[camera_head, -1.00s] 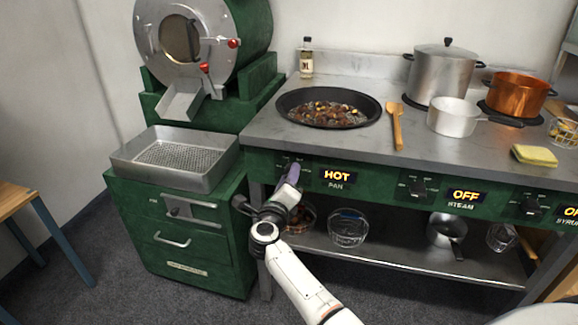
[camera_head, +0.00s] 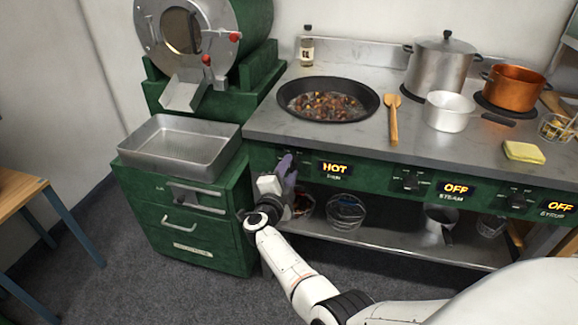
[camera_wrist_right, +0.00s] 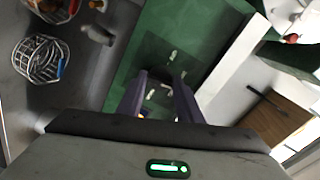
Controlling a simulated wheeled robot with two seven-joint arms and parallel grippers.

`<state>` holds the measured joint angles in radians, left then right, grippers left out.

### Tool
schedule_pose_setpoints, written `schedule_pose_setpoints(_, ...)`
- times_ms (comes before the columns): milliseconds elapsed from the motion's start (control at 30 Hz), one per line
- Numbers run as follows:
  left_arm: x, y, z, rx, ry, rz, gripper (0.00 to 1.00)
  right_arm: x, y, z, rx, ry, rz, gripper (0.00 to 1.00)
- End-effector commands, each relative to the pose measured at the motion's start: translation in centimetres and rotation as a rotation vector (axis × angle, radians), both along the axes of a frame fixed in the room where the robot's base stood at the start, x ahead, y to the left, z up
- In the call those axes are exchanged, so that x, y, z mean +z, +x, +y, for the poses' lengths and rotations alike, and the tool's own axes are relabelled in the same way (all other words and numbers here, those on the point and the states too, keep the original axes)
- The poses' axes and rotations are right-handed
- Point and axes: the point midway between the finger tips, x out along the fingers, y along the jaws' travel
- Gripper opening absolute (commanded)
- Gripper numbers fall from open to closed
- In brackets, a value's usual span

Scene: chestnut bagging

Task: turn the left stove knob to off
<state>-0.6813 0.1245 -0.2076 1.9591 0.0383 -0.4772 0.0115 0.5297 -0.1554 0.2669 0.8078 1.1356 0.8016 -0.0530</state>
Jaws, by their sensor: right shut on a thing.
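The left stove knob (camera_wrist_right: 176,72) shows dark and blurred between the fingertips in the wrist view. In the head view it is mostly hidden by my right gripper (camera_head: 287,164), which reaches the green front panel just left of the lit display (camera_head: 336,168). That display reads HOT. In the wrist view my right gripper (camera_wrist_right: 162,80) has its two fingers on either side of the knob, shut on it. The knob's exact angle is hard to tell. My left gripper is not in view.
A black pan (camera_head: 284,104) of chestnuts sits on the stove top above the panel. The steam knob (camera_head: 410,183) and its OFF display (camera_head: 455,188) are to the right. Wire baskets (camera_head: 346,211) stand on the shelf below. A green drawer cabinet (camera_head: 215,235) stands close on the left.

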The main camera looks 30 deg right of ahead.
Motion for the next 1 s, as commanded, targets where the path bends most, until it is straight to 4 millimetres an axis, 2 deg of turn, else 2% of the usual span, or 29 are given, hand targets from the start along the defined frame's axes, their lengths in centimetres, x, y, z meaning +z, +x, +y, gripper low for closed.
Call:
schedule_pose_setpoints(200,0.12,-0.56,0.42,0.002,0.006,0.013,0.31,0.3,0.14,-0.02,-0.001,-0.133,0.154,0.1)
schedule_pose_setpoints(1000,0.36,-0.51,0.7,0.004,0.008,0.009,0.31,0.18,0.35,0.03,-0.001,-0.629,0.729,0.1)
